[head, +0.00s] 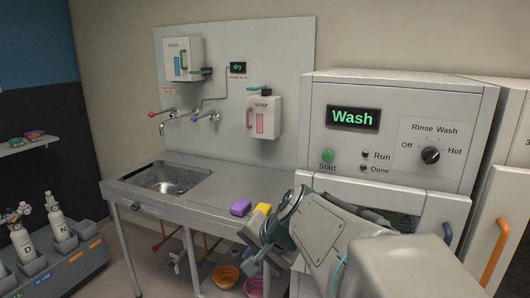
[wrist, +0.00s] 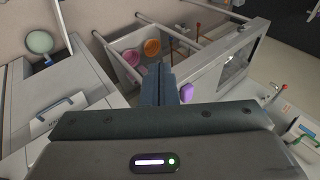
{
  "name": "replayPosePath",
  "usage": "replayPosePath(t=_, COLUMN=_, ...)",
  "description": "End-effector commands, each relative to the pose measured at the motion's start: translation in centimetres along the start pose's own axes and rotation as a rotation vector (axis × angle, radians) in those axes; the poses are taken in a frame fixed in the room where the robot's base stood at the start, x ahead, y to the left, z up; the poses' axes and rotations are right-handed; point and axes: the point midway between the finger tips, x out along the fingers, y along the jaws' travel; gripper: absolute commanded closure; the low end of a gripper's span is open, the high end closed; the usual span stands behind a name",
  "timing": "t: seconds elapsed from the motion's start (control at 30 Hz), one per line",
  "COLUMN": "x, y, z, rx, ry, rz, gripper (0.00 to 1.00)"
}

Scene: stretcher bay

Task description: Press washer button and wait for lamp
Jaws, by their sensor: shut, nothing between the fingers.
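The washer (head: 402,95) stands at the right in the head view, with a lit display (head: 352,117) reading "Wash". Its green Start button (head: 327,156) is on the left of the panel. The Run lamp (head: 365,154) and Done lamp (head: 365,168) beside it both look dark. A black dial (head: 431,155) sits under the words "Rinse Wash", between Off and Hot. My gripper (head: 252,266) is low in front of the counter, left of and below the Start button, and apart from it. In the wrist view its fingers (wrist: 158,84) are together and empty.
The sink counter (head: 200,200) lies left of the washer, with a purple sponge (head: 240,207) and a yellow one (head: 263,208) near its edge. An orange bowl (head: 227,276) and a pink bowl (head: 256,287) are below. A bottle rack (head: 75,268) stands at the left.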

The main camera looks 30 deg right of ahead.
Motion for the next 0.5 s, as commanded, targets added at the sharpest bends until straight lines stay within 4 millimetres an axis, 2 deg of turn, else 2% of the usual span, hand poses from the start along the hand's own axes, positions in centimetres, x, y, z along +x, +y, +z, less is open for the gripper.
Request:
replayPosePath(t=0.03, x=-1.4, y=-0.7, z=-3.6, rx=0.16, ry=0.063, rz=-0.064, gripper=1.0)
replayPosePath(t=0.1, x=-3.2, y=-1.3, z=-8.0, rx=0.357, ry=0.142, rz=-0.159, gripper=1.0)
replayPosePath(t=0.2, x=-5.9, y=-1.2, z=-13.2, rx=0.581, ry=0.236, rz=-0.277, gripper=1.0)
replayPosePath(t=0.33, x=-8.8, y=-0.5, z=-17.8, rx=0.776, ry=0.323, rz=-0.394, gripper=1.0)
replayPosePath(t=0.4, x=-10.0, y=-0.1, z=-19.4, rx=0.84, ry=0.353, rz=-0.437, gripper=1.0)
replayPosePath(t=0.5, x=-10.9, y=0.3, z=-20.6, rx=0.892, ry=0.377, rz=-0.471, gripper=1.0)
